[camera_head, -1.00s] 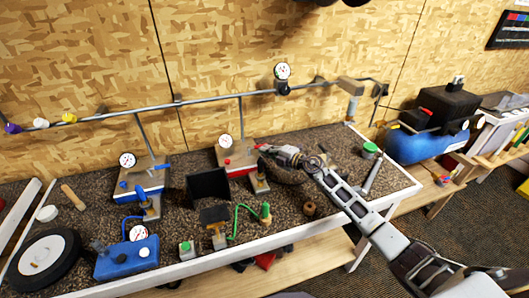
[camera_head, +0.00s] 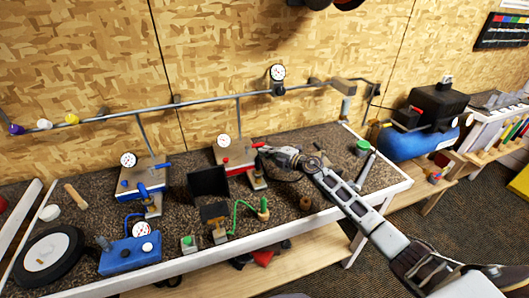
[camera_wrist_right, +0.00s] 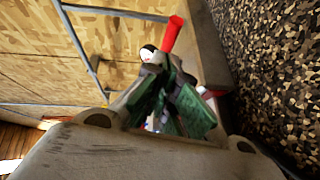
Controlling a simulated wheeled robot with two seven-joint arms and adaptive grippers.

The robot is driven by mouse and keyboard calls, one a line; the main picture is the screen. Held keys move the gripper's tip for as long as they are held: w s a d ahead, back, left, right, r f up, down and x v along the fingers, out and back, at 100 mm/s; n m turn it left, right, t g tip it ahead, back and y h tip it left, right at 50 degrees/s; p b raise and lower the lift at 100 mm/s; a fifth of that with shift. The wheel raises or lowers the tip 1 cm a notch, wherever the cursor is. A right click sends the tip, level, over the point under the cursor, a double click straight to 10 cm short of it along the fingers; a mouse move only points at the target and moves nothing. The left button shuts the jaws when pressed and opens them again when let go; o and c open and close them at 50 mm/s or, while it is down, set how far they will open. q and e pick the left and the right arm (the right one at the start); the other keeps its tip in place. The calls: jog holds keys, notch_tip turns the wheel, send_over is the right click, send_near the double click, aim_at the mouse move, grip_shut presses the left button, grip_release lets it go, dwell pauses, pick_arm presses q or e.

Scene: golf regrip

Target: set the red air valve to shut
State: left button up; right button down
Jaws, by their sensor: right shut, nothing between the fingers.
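The red air valve's lever (camera_head: 258,145) sticks out at the right of the red-based station (camera_head: 237,166), near the middle of the bench. It also shows as a red bar in the right wrist view (camera_wrist_right: 172,34), just beyond my fingers. My right gripper (camera_head: 268,151) is shut and empty, with its tips close beside the lever. It shows in the right wrist view too (camera_wrist_right: 178,88). I cannot tell whether the tips touch the lever. The valve body is partly hidden behind the gripper. My left gripper is not in view.
A blue station with a blue lever (camera_head: 145,178) stands to the left. A dark panel (camera_head: 208,183) and a green hose (camera_head: 237,217) are in front. A metal pipe (camera_head: 210,100) runs along the wall behind. A green-lidded can (camera_head: 362,147) stands at the right end.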

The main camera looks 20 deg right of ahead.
jog(key=w+d+b+v, duration=0.1)
jog(key=v, duration=0.9)
jog(key=shift+s+d, duration=0.2)
jog(key=shift+d, duration=0.2)
dwell(0.7)
jog(key=shift+s+f, duration=0.1)
